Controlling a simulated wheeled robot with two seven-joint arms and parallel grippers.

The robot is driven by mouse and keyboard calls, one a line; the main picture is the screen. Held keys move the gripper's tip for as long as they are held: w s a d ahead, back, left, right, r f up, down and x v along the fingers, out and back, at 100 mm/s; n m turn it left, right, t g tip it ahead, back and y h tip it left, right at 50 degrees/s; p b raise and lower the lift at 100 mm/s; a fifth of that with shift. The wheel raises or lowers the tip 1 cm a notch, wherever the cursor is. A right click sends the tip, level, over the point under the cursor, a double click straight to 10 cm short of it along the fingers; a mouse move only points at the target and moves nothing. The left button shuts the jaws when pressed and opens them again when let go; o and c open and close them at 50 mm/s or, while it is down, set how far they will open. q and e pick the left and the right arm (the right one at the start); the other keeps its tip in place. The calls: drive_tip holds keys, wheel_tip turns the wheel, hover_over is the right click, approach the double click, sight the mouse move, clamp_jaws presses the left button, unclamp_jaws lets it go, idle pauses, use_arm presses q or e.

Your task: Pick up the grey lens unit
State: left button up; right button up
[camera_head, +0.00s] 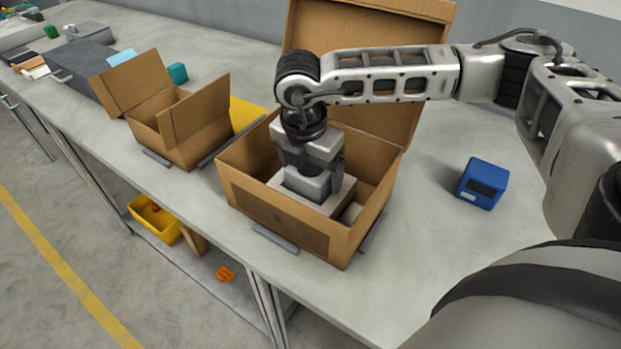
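A grey block-shaped unit (306,185), which looks like the grey lens unit, sits in a pale insert (330,204) inside the large open cardboard box (283,218). My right gripper (312,172) points straight down into this box, right over the unit. Its dark fingers reach down on the left and right of the unit's top. I cannot tell whether they touch it or are closed on it. The gripper hides the unit's back and part of its top. My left gripper is not in view.
The box's tall lid (362,28) stands open behind my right arm. A smaller open carton (165,130) stands to the left. A blue device (482,184) lies to the right on the grey table (430,255). Free tabletop surrounds the blue device.

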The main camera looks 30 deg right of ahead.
drive_tip(key=c, duration=1)
drive_tip(key=shift+w, duration=0.1)
drive_tip(key=shift+c, duration=0.3)
drive_tip(key=shift+r, duration=0.2)
